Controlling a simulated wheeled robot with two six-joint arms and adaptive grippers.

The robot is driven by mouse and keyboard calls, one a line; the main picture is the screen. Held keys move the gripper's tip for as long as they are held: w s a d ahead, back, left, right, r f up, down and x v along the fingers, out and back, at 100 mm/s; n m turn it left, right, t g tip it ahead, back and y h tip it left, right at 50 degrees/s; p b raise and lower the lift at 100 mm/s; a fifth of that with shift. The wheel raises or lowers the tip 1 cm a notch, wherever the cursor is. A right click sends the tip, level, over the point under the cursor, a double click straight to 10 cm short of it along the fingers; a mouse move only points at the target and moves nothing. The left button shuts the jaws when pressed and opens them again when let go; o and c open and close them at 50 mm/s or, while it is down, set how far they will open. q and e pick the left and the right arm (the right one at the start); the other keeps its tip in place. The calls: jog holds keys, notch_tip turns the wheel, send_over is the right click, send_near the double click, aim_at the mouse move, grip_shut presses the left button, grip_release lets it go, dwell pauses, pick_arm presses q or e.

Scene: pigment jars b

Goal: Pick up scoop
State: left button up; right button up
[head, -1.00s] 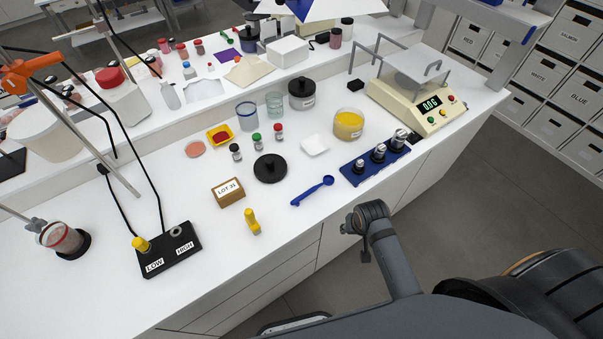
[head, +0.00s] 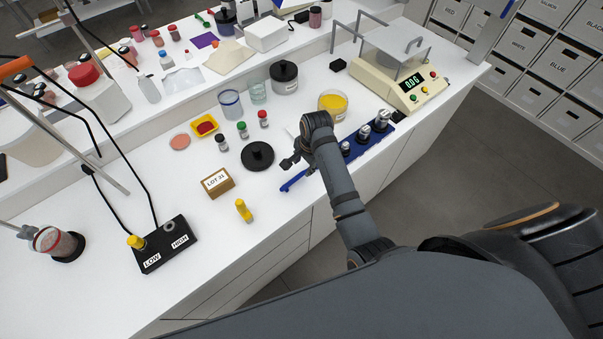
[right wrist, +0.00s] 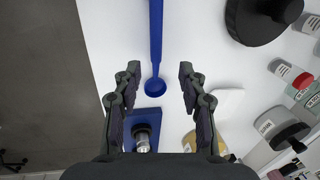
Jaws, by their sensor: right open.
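The blue scoop (head: 290,184) lies on the white bench; in the head view its handle shows and my right arm hides the bowl end. In the right wrist view the scoop's handle (right wrist: 156,40) runs up the picture and its round bowl sits between my fingers. My right gripper (head: 291,160) hangs over the scoop; in the right wrist view its fingers (right wrist: 157,78) are spread on both sides of the bowl, apart from it. My left gripper is out of view.
A blue weight block (head: 357,147) stands right of the scoop, with a yellow-filled jar (head: 333,101) behind. A black lid (head: 257,155) lies behind the handle. A white weighing dish (right wrist: 228,103) is close to the fingers. The balance (head: 400,90) is farther right.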

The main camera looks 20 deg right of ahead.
aim_at(303, 172)
jog(key=f, duration=0.1)
jog(key=f+p, duration=0.1)
jog(key=f, duration=0.1)
jog(key=f+p, duration=0.1)
jog(key=f, duration=0.1)
jog(key=shift+w+d+f, duration=0.1)
jog(key=shift+w+f, duration=0.05)
jog(key=shift+w, duration=0.1)
jog(key=shift+f, duration=0.2)
grip_shut()
